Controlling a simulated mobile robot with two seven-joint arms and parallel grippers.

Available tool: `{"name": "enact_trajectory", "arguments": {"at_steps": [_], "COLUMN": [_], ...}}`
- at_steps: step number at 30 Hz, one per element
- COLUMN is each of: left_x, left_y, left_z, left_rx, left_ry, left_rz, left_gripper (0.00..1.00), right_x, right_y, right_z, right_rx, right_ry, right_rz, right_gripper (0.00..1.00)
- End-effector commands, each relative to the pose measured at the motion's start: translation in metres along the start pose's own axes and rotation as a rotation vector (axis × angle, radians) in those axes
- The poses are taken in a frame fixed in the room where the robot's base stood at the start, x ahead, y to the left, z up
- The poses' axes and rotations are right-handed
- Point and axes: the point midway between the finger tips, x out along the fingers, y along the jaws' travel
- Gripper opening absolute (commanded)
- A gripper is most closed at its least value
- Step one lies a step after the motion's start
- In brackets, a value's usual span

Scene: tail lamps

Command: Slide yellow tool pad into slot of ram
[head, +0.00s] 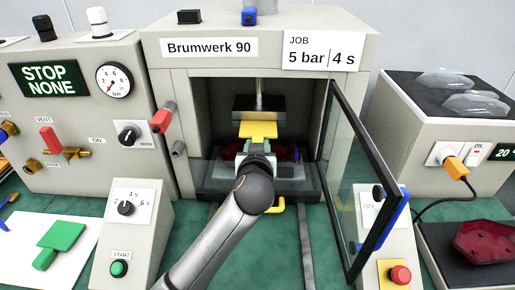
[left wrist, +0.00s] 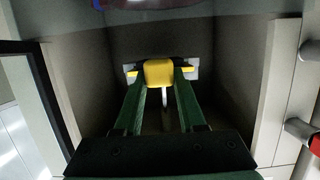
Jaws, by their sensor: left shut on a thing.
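The yellow tool pad (head: 258,130) is inside the open press chamber, at the underside of the dark ram (head: 258,104). My left gripper (head: 257,150) reaches into the chamber from the front and is shut on the pad. In the left wrist view the pad's yellow grip (left wrist: 159,73) sits between the two fingertips of the left gripper (left wrist: 162,90), with yellow edges showing at a pale block behind it. Whether the pad is fully seated in the slot cannot be told. My right gripper is not in view.
A dark red lamp part (head: 286,154) lies low in the chamber, partly hidden by my arm. The glass door (head: 350,170) stands open at the right. A red-handled lever (head: 162,118) juts out left of the opening. A green tool pad (head: 62,240) lies at the left.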

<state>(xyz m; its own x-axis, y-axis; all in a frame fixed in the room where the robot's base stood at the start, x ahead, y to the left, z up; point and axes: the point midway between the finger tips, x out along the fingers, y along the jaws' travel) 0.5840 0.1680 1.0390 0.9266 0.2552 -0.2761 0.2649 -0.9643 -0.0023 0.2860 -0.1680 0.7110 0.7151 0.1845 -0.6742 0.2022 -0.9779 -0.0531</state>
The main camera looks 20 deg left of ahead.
Motion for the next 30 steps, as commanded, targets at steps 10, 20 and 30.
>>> {"name": "enact_trajectory", "arguments": {"at_steps": [10,20,30], "left_x": [0.012,0.021,0.022], "left_y": [0.0,0.0,0.0], "left_z": [-0.004,-0.007,-0.007], "left_rx": [0.0,-0.002,-0.001], "left_ry": [0.002,0.002,0.002], "left_rz": [0.001,0.001,0.002], "left_gripper": [0.0,0.0,0.0], "right_x": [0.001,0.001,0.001], "right_y": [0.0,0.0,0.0], "right_z": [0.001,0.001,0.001], "right_rx": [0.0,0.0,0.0], "right_ry": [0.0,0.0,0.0], "right_rz": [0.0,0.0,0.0], "right_gripper": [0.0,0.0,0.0]}}
